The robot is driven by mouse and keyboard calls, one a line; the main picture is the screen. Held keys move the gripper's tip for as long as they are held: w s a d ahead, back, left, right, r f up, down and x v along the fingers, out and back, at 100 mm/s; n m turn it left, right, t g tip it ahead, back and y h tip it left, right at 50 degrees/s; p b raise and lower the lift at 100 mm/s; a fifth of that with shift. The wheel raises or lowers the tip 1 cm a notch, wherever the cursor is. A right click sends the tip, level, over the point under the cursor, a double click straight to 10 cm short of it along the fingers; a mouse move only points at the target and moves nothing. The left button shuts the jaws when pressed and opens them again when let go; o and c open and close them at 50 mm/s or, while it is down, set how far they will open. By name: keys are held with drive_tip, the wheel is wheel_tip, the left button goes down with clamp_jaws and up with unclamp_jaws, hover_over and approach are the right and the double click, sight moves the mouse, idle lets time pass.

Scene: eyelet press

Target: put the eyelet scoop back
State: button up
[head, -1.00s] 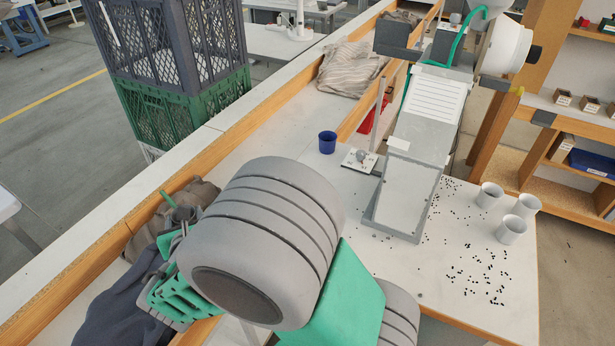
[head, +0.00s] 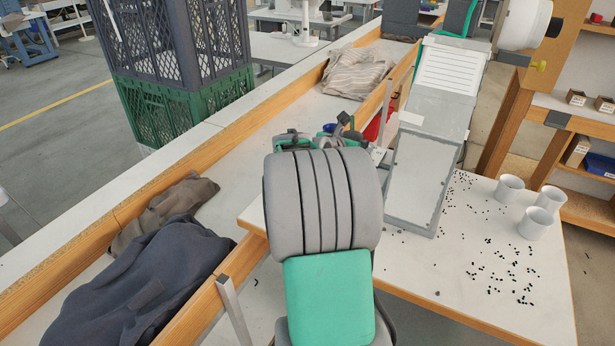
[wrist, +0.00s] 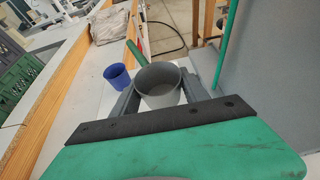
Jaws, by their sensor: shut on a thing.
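The eyelet scoop, a grey cup (wrist: 160,88) with a green handle (wrist: 135,50) pointing away, is between the fingers of my gripper (wrist: 162,95) in the wrist view. My gripper is shut on it, with its mouth facing up toward the camera. In the head view my gripper (head: 325,138) is over the back left of the press table, largely hidden by my arm; I cannot make out the scoop there. A blue cup (wrist: 117,77) stands just left of the scoop in the wrist view; only a sliver of blue shows in the head view.
The grey press (head: 428,150) stands close to the right of my gripper. Several white cups (head: 510,188) and scattered black eyelets (head: 490,255) are on the table's right side. Dark cloths (head: 150,280) lie on the left ledge. A wooden rail runs along the table's left.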

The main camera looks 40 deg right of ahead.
drive_tip(key=w+a+f, duration=0.1)
drive_tip(key=w+f, duration=0.2)
drive_tip(key=w, duration=0.1)
drive_tip(key=w+a+f, duration=0.2)
drive_tip(key=w+f, duration=0.1)
drive_tip(key=w, duration=0.1)
drive_tip(key=w+a+f, duration=0.2)
drive_tip(key=w+f, duration=0.1)
drive_tip(key=w, duration=0.1)
drive_tip(key=shift+a+f, duration=0.2)
drive_tip(key=shift+f, duration=0.1)
drive_tip(key=shift+f+p, duration=0.35)
drive_tip(key=shift+f, duration=1.25)
drive_tip(key=o, duration=1.4)
